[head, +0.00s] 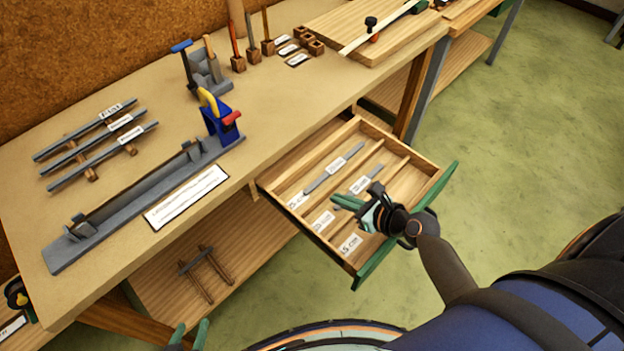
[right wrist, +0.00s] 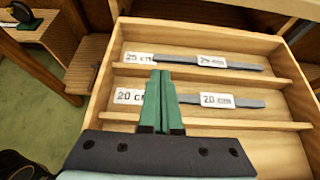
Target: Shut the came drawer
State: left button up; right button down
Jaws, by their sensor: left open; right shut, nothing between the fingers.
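The came drawer (head: 412,183) is a wooden tray pulled out from under the workbench, with a long green front (head: 376,262). Wooden dividers split it into rows. Grey came strips (head: 336,170) lie in it beside white labels; 25 cm and 20 cm labels read in the right wrist view, where the drawer (right wrist: 200,32) also shows. My right gripper (head: 345,203) is shut and empty, above the drawer's inside, its arm reaching over the green front. Its closed green fingers (right wrist: 159,85) cover part of a row. My left gripper (head: 188,334) is open at the bottom edge, away from the drawer.
The workbench (head: 110,185) holds a long grey channel with a blue tool (head: 219,122), several grey bars (head: 95,140) on wooden rests and a tool rack (head: 203,72). A lower shelf (head: 235,262) sits below. Green floor (head: 520,150) is clear to the right.

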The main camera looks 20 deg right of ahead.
jog(key=b, duration=0.2)
send_near(295, 178)
jog(key=f, duration=0.1)
jog(key=w+f, duration=0.1)
jog(key=f, duration=0.1)
jog(key=shift+w+a+f, duration=0.15)
jog(key=shift+w+f, duration=0.05)
jog(key=shift+f, duration=0.05)
jog(key=w, duration=0.1)
jog(key=w+a, duration=0.1)
jog(key=w, duration=0.1)
jog(key=shift+a, duration=0.15)
jog(key=shift+w+a, duration=0.15)
jog(key=shift+w, duration=0.25)
jog(key=w+a, duration=0.1)
jog(key=w, duration=0.2)
jog(key=w+a+b, duration=0.1)
jog(key=w, duration=0.2)
jog(key=w+a, duration=0.1)
jog(key=w, duration=0.2)
jog(key=shift+a, duration=0.4)
